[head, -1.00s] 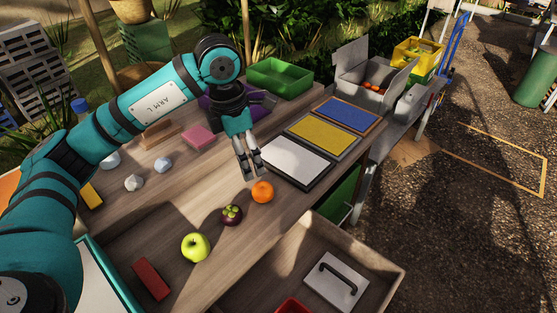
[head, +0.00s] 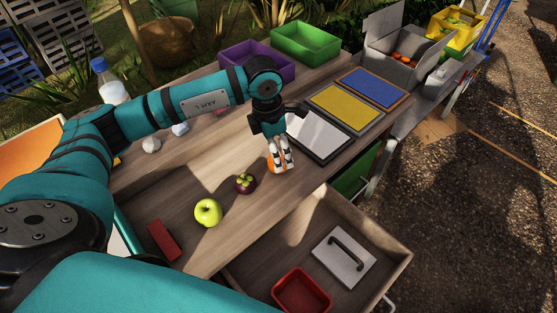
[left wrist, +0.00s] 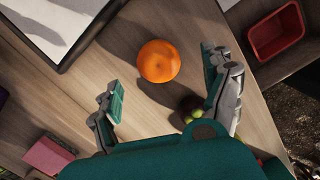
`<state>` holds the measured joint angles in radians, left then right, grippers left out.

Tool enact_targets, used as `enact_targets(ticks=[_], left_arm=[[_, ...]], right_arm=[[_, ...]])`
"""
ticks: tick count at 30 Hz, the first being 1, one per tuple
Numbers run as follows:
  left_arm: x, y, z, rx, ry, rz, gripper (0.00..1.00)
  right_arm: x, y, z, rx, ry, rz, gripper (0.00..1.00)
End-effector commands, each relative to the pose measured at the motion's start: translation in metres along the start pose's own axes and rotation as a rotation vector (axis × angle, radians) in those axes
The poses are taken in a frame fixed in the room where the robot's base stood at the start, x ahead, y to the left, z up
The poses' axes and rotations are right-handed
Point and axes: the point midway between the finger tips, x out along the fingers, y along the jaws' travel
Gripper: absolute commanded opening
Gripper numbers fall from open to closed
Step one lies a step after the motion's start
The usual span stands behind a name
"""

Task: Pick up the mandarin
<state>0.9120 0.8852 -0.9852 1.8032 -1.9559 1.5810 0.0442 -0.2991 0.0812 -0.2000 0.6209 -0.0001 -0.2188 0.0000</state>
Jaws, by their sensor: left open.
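The orange mandarin (head: 271,167) lies on the wooden table, partly hidden behind my left gripper (head: 282,163) in the head view. In the left wrist view the mandarin (left wrist: 158,60) shows whole, ahead of and between the lines of the two fingers. My left gripper (left wrist: 165,85) is open and empty, its fingers spread wide. It hangs right over the mandarin; I cannot tell whether it touches it. My right gripper is not in view.
A mangosteen (head: 245,183) lies close left of the mandarin, and a green apple (head: 208,212) farther left. A white panel with a dark frame (head: 318,134) lies just behind. An open drawer with a red bin (head: 301,290) is in front.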

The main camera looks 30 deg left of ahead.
Motion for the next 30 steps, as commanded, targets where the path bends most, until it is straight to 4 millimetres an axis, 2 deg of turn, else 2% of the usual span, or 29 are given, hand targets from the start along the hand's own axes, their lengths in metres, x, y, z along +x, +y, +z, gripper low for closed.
enact_targets(ticks=[7,12,20,30], left_arm=[[0.029,0.002,0.001,0.000,0.003,-0.003,0.83],[0.050,0.002,0.001,0.000,0.001,-0.001,0.83],[0.053,0.003,0.001,0.001,-0.001,0.000,0.83],[0.052,0.003,0.001,0.001,0.000,0.000,0.39]], right_arm=[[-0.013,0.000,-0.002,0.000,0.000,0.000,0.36],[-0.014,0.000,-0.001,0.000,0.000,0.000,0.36],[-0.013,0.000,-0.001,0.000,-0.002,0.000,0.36],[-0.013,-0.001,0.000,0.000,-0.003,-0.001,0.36]])
